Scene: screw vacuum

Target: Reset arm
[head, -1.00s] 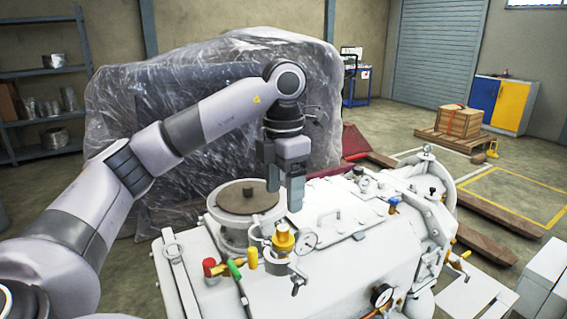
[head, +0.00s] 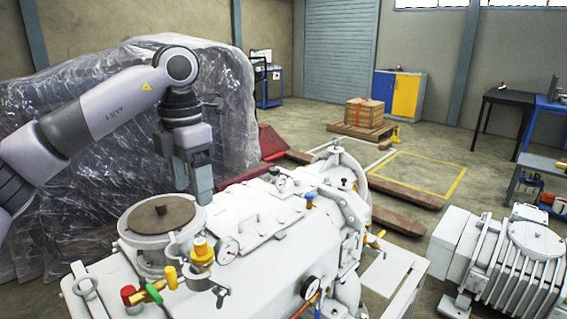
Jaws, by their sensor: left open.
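My left arm comes in from the left in the head view. Its gripper (head: 193,188) points down above the white vacuum machine (head: 265,225), close to the round port with a brown lid (head: 160,214). The gripper is open, with nothing seen between its fingers, and appears apart from the machine. My right gripper is out of view.
A plastic-wrapped bulk (head: 110,150) stands behind the arm. A white finned unit (head: 505,260) stands at the lower right. A wooden crate (head: 364,112) sits on a pallet at the back. The yellow-marked floor area (head: 420,172) is clear.

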